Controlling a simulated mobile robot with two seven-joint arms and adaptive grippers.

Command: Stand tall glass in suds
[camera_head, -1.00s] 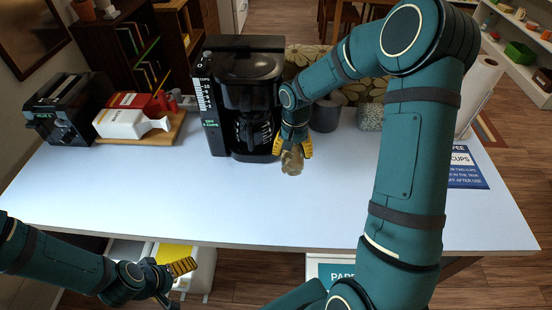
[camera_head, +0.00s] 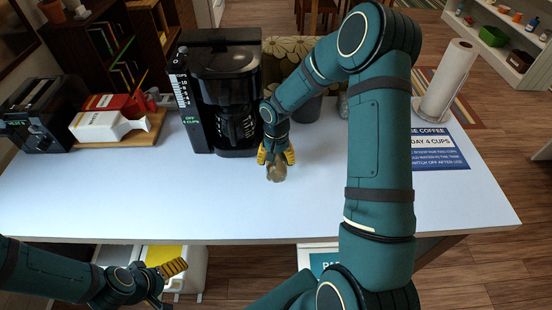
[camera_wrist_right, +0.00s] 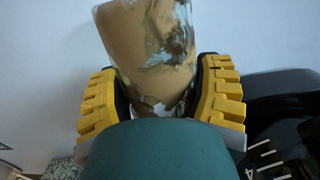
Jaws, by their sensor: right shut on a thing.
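A glossy, see-through, brown-tinted vessel (camera_head: 276,172), apparently the tall glass, is at my right gripper (camera_head: 277,157) in front of the coffee maker. In the right wrist view the glass (camera_wrist_right: 150,45) sits between the yellow fingers of the right gripper (camera_wrist_right: 162,100), which is shut on it. My wrist hides one end of it. I cannot tell whether it touches the table. My left gripper (camera_head: 172,268) is low at the left, in front of the table edge, with its yellow fingers seen edge-on. No suds or basin show in these views.
The black coffee maker (camera_head: 222,90) stands close to the right gripper. A toaster (camera_head: 42,112) and a board (camera_head: 148,130) with a white carton (camera_head: 98,127) are at the left. A paper towel roll (camera_head: 449,80) and blue sign (camera_head: 438,150) are at the right. The front white table (camera_head: 150,205) is clear.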

